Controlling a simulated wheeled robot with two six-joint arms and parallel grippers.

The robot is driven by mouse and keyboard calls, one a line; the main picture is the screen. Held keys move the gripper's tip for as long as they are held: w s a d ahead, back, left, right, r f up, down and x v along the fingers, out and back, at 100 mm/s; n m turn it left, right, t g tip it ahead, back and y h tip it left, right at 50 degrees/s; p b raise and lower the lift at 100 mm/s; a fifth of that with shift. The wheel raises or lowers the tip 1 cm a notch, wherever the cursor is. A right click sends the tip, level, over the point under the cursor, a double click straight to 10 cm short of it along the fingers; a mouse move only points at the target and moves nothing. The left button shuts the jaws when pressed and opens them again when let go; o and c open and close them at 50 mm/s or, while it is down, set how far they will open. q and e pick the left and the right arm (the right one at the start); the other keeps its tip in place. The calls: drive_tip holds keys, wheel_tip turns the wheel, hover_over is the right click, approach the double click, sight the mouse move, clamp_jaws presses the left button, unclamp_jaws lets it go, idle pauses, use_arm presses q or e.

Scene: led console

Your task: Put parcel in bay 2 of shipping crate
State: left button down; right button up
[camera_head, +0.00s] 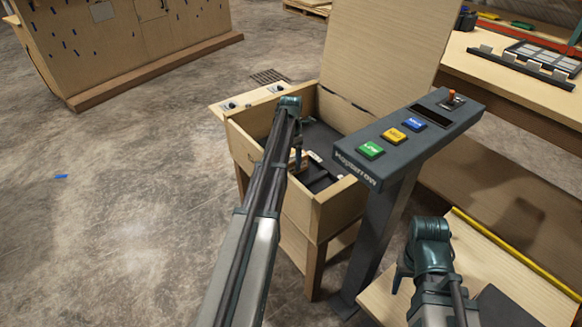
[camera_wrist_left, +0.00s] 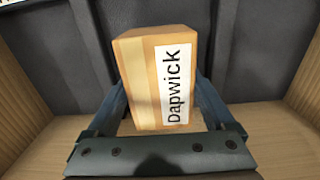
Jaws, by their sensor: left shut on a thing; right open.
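The parcel (camera_wrist_left: 145,75) is a small tan box with a white label reading "Dapwick". In the left wrist view it sits between the two fingers of my left gripper (camera_wrist_left: 175,110), which is shut on it. In the head view my left gripper (camera_head: 299,160) reaches down inside the open wooden shipping crate (camera_head: 318,212), and my arm hides part of the interior. The crate has a dark lining and low dark dividers. Bay numbers are not readable. My right gripper (camera_head: 402,278) is open and empty at the lower right, away from the crate.
A grey console (camera_head: 400,140) with green (camera_head: 370,150), yellow (camera_head: 394,136) and blue (camera_head: 414,124) buttons and a small lever (camera_head: 453,99) stands close to the crate's right side. The crate's raised lid (camera_head: 385,50) stands behind. Open floor lies to the left.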

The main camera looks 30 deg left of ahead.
use_arm(q)
drive_tip(key=shift+f+b, duration=0.3)
drive_tip(key=shift+f, duration=0.45)
use_arm(e)
drive_tip(key=shift+f, duration=0.8)
use_arm(q)
drive_tip(key=shift+f, duration=0.2)
unclamp_jaws()
use_arm(e)
drive_tip(key=shift+f, duration=0.1)
use_arm(q)
drive_tip(key=shift+r, duration=0.1)
wheel_tip(320, 180, up, 12)
drive_tip(key=p, duration=1.2)
drive_tip(key=shift+r, duration=0.15)
use_arm(e)
wheel_tip(320, 180, up, 12)
drive_tip(key=shift+r, duration=0.2)
